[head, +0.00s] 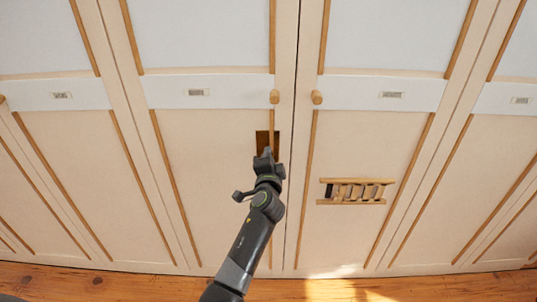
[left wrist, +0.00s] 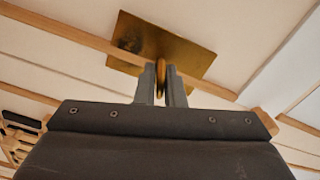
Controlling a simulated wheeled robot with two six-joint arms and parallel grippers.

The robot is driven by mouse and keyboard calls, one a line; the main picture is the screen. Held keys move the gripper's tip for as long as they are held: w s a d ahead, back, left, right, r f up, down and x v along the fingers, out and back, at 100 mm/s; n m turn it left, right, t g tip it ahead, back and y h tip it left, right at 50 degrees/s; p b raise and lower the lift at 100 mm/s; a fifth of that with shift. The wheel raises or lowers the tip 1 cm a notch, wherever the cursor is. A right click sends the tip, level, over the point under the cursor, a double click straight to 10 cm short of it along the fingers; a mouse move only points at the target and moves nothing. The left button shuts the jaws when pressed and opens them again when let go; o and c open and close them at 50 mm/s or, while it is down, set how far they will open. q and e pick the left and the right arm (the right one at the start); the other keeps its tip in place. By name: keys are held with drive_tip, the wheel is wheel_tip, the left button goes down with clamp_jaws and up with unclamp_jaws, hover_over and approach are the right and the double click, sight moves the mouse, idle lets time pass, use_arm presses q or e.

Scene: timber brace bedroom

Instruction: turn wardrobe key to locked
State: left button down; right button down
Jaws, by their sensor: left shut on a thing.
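The wardrobe (head: 205,160) fills the head view with pale panelled doors. A brass lock plate (head: 262,139) sits on the left middle door, below its round knob (head: 274,97). My left gripper (head: 265,155) reaches up to the plate and covers its lower part. In the left wrist view, the plate (left wrist: 195,58) lies just beyond my fingers. The brass key (left wrist: 160,70) shows as a narrow strip between the two fingertips, and the left gripper (left wrist: 162,80) is shut on it. Most of the key is hidden, so I cannot tell whether the lock is turned. My right gripper is not in view.
The doors look closed. The wooden floor (head: 130,284) runs along the wardrobe's bottom. The space right of my arm is clear.

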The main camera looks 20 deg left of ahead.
use_arm(q)
drive_tip(key=shift+m+p, duration=0.45)
drive_tip(key=shift+m, duration=1.45)
drive_tip(key=c, duration=1.6)
unclamp_jaws()
drive_tip(key=shift+f, duration=0.15)
